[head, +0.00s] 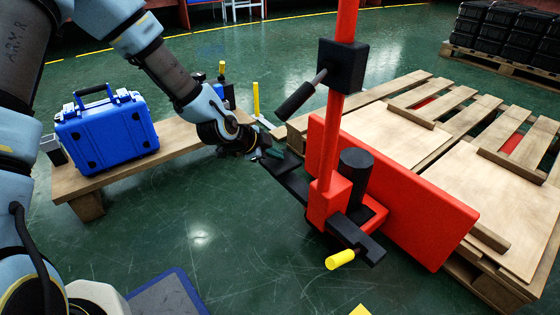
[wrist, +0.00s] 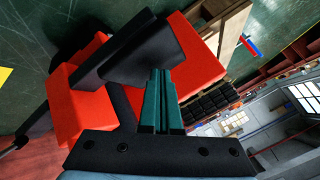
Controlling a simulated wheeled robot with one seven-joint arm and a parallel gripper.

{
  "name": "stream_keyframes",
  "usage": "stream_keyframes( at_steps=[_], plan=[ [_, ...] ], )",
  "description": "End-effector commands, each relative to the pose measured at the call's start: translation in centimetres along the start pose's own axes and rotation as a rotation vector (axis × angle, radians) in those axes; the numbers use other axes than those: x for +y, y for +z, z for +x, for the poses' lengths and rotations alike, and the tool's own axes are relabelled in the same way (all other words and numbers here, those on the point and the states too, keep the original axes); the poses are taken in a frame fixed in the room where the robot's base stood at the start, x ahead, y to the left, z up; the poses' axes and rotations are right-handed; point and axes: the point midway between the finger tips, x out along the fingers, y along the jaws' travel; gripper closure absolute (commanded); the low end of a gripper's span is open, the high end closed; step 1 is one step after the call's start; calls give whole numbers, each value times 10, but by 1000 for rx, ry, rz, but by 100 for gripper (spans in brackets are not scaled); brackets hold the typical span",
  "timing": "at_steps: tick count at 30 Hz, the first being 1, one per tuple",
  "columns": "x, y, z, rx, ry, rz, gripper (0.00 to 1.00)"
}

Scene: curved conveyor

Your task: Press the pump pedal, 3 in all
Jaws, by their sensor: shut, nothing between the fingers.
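The red hand-pumped lift truck (head: 326,195) stands right of centre. Its black pump pedal (head: 288,184) sticks out to the left from the base of the red mast; its pad also shows in the wrist view (wrist: 138,52). My gripper (head: 270,154) is at the outer end of the pedal, above or against it. In the wrist view its teal fingers (wrist: 161,92) are together and empty, with the tips right by the black pad. I cannot tell whether they touch it. A lever with a yellow end (head: 341,260) sits on the truck's near side.
A blue case (head: 105,129) stands on a low wooden bench (head: 180,143) at left. Wooden pallets (head: 455,150) lie behind the truck's red plate. A black handle (head: 298,98) juts from the mast above my gripper. The green floor in front is mostly clear.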

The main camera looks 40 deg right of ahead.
Motion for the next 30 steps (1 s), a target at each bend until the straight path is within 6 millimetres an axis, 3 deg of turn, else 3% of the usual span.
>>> stream_keyframes(
  at_steps=[30],
  plan=[
    [7,7,9,-2,1,-1,100]
  ],
)
